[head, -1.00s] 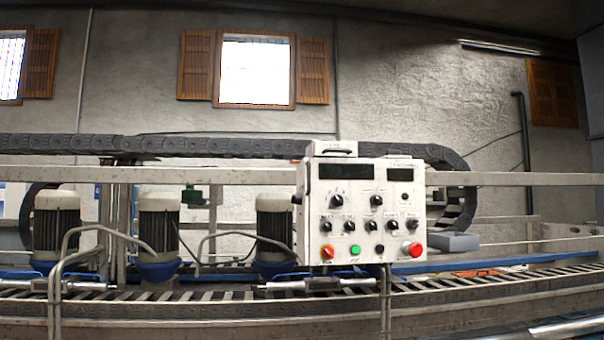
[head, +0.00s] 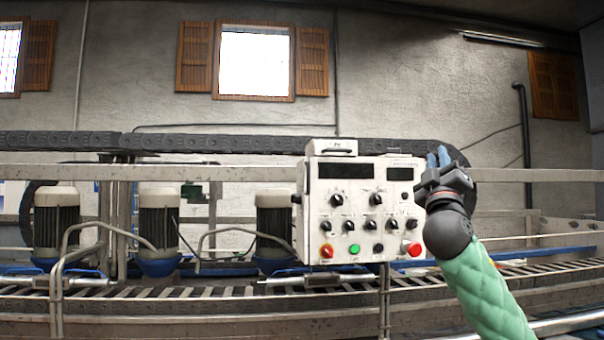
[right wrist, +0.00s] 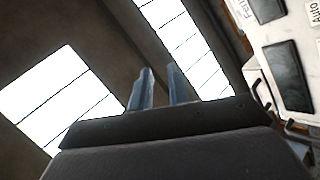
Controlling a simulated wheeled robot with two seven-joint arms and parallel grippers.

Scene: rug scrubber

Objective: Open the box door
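The white control box (head: 362,208) stands in the middle of the head view, its front full of dark knobs, two dark displays and red and green buttons. A small handle (head: 332,147) shows on its top left. The box front looks closed. My right gripper (head: 438,158) is raised at the box's right edge, fingers pointing up, hiding part of that edge. In the right wrist view its two blue-grey fingers (right wrist: 157,88) stand apart with nothing between them. The box (right wrist: 284,62) shows at the upper right there. My left gripper is not in view.
A metal rail (head: 240,175) runs behind the box, and a roller conveyor (head: 180,303) runs below it. Several motors (head: 160,222) stand to the left. Bent metal pipes (head: 62,262) rise in front. A black cable chain (head: 240,146) passes behind.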

